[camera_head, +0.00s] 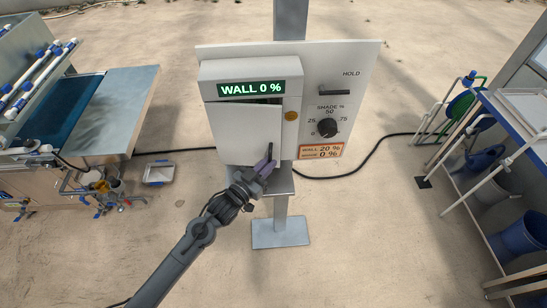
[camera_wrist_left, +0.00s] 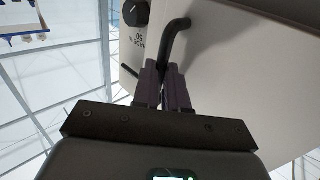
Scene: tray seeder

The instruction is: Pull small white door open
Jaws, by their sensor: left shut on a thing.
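The small white door (camera_head: 247,134) is on the front of the white box under the "WALL 0 %" display. It stands slightly ajar, with a dark gap along its top edge. Its dark handle (camera_head: 270,152) is at the door's lower right, and the handle also shows in the left wrist view (camera_wrist_left: 174,38). My left gripper (camera_head: 266,167) is at the handle, and its two fingers (camera_wrist_left: 164,82) are shut on the handle's lower end. My right gripper is not in view.
The stand's foot plate (camera_head: 281,233) is on the floor below. A bench (camera_head: 105,110) is at left, a rack with blue buckets (camera_head: 522,237) at right.

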